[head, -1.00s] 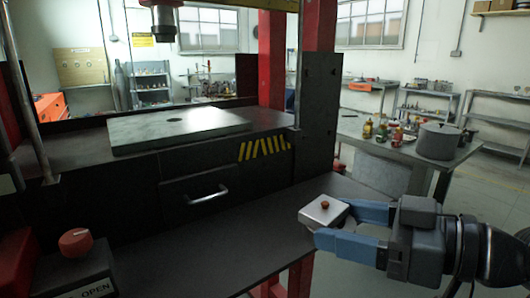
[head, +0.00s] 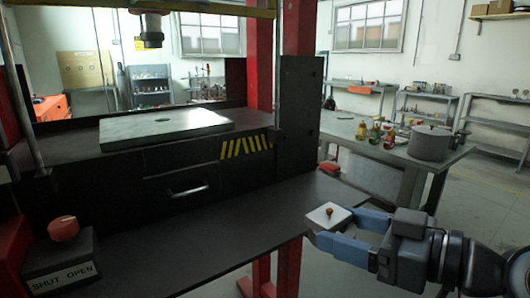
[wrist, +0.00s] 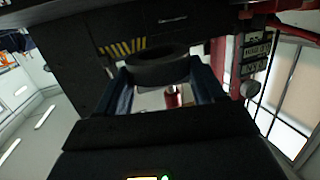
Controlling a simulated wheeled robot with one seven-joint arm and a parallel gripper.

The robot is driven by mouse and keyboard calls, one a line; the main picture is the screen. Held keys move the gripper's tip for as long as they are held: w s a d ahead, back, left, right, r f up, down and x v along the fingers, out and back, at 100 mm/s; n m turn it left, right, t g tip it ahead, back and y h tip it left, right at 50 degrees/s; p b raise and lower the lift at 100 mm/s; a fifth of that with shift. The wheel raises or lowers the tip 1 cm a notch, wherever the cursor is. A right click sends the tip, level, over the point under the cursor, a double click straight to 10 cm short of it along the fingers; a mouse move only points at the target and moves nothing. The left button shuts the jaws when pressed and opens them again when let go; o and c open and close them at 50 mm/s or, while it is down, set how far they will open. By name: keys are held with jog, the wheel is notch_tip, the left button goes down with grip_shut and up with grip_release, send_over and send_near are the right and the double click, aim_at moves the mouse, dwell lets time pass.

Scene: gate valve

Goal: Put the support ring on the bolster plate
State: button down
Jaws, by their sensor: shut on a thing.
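The bolster plate (head: 195,124) is a flat pale plate with a central hole. It lies on the press bed in the head view, left of my gripper. My gripper (head: 335,225) is at the lower right, its blue fingers pointing left, beside the shelf's right end and apart from the plate. In the wrist view, it is shut on the dark, round support ring (wrist: 157,68) near the fingertips. In the head view, the thing at the fingertips looks pale with a small red-brown spot; I cannot make out its ring shape there.
A dark shelf (head: 225,230) runs below the press drawer (head: 185,190). A dark upright (head: 298,120) stands right of the bed. The press ram (head: 151,32) hangs above the plate. A control box (head: 62,262) with a red knob is at lower left. A table (head: 390,150) holds a pot.

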jog(key=w+d+f+m+t+h, duration=0.2)
jog(key=w+d+f+m+h, duration=0.1)
jog(key=f, duration=0.5)
jog(key=w+d+f+m+t+h, duration=0.3)
jog(key=f+h, duration=0.1)
jog(key=f, duration=0.5)
jog(key=s+d+f+m+h, duration=0.1)
jog(key=s+f, duration=0.2)
jog(key=f, duration=0.3)
jog(key=s+d+f+m+h, duration=0.1)
jog(key=s+f+h, duration=0.1)
jog(key=f, duration=0.5)
jog(key=s+d+f+m+t+h, duration=0.1)
jog(key=s+f+m+h, duration=0.1)
jog(key=s+f, duration=0.2)
jog(key=shift+s+d+f, duration=0.25)
jog(key=shift+d+f, duration=0.15)
jog(key=shift+f, duration=1.3)
jog(key=shift+a, duration=0.1)
